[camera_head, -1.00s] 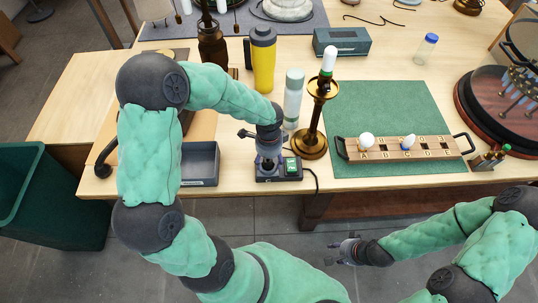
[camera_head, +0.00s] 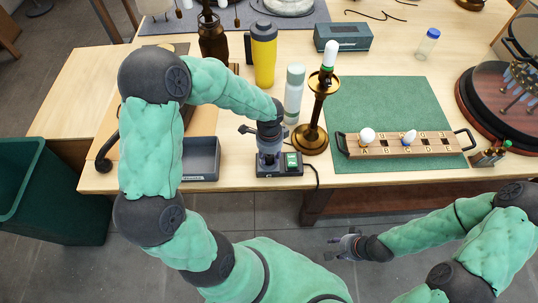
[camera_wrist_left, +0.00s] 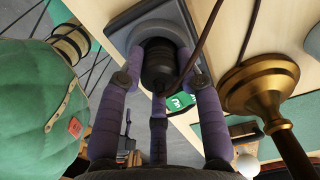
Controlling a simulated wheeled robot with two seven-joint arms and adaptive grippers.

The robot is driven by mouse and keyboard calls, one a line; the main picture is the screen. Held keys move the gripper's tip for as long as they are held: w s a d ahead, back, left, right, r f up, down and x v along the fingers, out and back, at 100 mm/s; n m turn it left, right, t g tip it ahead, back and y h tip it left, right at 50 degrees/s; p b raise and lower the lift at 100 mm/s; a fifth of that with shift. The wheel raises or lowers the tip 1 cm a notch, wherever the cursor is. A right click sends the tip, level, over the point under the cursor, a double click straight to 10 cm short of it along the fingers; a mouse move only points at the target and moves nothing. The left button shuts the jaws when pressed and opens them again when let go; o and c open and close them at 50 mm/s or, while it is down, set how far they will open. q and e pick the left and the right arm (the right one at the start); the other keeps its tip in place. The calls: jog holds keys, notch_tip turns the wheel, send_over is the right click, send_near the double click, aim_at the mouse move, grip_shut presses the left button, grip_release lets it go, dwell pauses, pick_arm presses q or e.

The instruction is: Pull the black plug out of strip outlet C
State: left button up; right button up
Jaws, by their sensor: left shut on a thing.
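The power strip (camera_head: 279,171) is a small dark box with a green switch (camera_head: 292,160), at the table's front edge. My left gripper (camera_head: 268,158) points down over the strip's left part. In the left wrist view, the ribbed black plug (camera_wrist_left: 159,66) is between my purple fingers, and the left gripper (camera_wrist_left: 160,85) is shut on it. The plug's lower end is hidden, so I cannot tell whether it still sits in the outlet. The outlet letters are not readable. My right gripper (camera_head: 345,246) is empty and appears open, low in front of the table.
A brass lamp (camera_head: 310,138) stands close right of the strip, with a white bottle (camera_head: 294,95) behind it. A grey tray (camera_head: 203,173) lies left. A wooden bulb rack (camera_head: 430,142) rests on a green mat (camera_head: 375,100). A dark cord (camera_head: 317,178) hangs by the strip.

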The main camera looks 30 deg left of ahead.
pick_arm(q)
jog(key=shift+r, duration=0.1)
jog(key=shift+r+p, duration=2)
jog(key=shift+r, duration=0.25)
jog(key=shift+f, duration=0.1)
jog(key=shift+s, duration=0.1)
